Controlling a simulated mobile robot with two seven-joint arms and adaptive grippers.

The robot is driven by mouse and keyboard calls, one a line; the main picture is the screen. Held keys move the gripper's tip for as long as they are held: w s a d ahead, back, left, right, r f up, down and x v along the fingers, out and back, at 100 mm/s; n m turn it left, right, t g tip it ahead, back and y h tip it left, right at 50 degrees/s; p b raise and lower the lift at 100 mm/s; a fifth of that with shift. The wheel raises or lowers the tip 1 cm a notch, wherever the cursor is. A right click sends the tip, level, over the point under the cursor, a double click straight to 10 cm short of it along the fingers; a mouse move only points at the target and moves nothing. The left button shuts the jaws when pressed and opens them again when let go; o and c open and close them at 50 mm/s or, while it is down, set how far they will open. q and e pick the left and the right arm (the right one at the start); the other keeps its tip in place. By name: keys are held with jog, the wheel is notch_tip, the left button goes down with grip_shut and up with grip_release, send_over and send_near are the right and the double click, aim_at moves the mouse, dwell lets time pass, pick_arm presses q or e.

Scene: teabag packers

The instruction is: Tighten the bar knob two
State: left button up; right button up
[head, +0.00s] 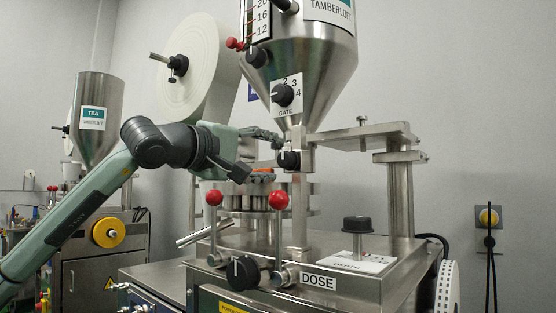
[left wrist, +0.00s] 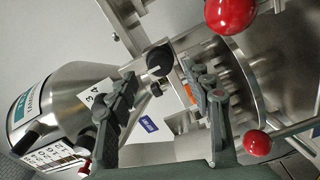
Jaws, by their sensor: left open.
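A black knob with a pale pointer line (head: 288,160) sits on the metal block below the hopper's outlet. It also shows in the left wrist view (left wrist: 158,60), beyond and between my fingertips. I cannot tell for certain which knob is bar knob two; no number shows on this one. My left gripper (head: 272,158) is open, with its fingers pointing at this knob from the left. Contact with the knob is not visible. My right gripper is not in view.
The gate knob (head: 283,95) and steel hopper (head: 320,60) are above. Two red ball handles (head: 214,197) (head: 280,200) stand below in front. The dose knob (head: 243,272) is on the front panel. A crossbar (head: 360,135) extends right. An orange piece (left wrist: 190,94) lies near one finger.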

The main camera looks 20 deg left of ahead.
pick_arm(q)
jog(key=v, duration=0.8)
jog(key=shift+s, duration=0.1)
